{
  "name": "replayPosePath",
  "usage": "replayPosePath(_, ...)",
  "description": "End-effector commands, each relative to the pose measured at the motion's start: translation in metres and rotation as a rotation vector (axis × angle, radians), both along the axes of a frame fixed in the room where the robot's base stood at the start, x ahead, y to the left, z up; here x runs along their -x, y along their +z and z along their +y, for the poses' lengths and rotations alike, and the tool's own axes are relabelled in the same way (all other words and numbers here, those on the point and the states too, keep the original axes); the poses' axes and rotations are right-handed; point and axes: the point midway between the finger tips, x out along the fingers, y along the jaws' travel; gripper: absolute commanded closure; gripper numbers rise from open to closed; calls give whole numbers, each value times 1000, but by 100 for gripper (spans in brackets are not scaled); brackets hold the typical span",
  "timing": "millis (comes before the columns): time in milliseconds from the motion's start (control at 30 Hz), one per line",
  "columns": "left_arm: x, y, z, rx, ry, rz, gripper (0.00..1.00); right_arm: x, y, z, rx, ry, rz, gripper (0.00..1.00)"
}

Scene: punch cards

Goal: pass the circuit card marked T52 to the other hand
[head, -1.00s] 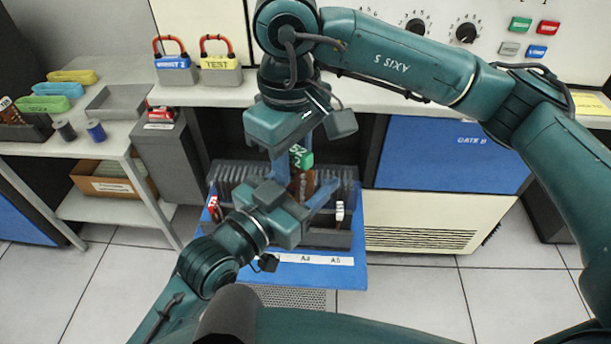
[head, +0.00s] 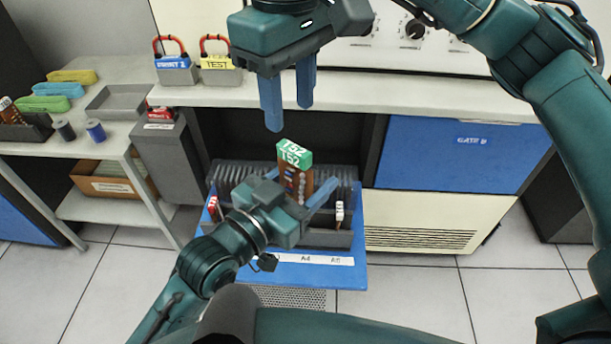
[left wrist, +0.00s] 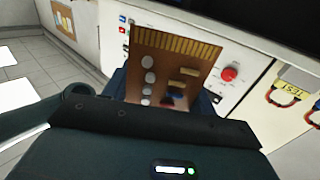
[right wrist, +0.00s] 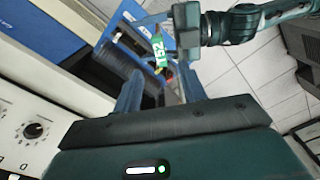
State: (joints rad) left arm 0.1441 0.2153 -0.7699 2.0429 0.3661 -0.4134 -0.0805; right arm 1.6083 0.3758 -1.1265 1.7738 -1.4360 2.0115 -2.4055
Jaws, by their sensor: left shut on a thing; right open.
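The circuit card marked T52 (head: 294,155) has a green top edge with white lettering and a brown board. It stands nearly upright in my left gripper (head: 297,188), which is shut on it above the card rack. The left wrist view shows its brown face (left wrist: 170,75) with gold contacts, and the right wrist view shows its green label (right wrist: 159,52). My right gripper (head: 289,115) is open and empty, with fingers pointing down, above and apart from the card. The left arm hides part of the rack and the card's lower end.
The grey slotted rack (head: 232,172) stands on a blue pull-out shelf (head: 350,275), with a red-marked card (head: 213,207) and a white-marked card (head: 340,214) in it. The counter (head: 430,108) and knob panel are behind. A side table (head: 120,135) stands left.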

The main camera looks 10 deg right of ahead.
Motion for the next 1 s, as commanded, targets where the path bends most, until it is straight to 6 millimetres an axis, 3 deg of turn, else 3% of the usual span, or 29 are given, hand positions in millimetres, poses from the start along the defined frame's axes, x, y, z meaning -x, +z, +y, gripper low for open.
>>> replayPosePath(133,0,0,0,0,0,0,65,0,14,0,-2,-1,1,59)
replayPosePath(267,0,0,0,0,0,0,65,6,10,10,-66,-35,50,59)
replayPosePath(367,0,0,0,0,0,0,65,18,-2,31,-210,-129,176,59)
replayPosePath(467,0,0,0,0,0,0,65,38,-8,61,-412,-302,406,59)
replayPosePath(600,0,0,0,1,0,-1,65,56,11,90,-656,-632,873,59)
replayPosePath(733,0,0,0,1,0,-1,65,45,40,90,-769,-949,1395,59)
replayPosePath(867,0,0,0,1,0,-1,65,9,58,63,-756,-1226,1981,59)
replayPosePath(1000,0,0,0,1,0,-1,65,-42,47,9,-600,-1398,2647,59)
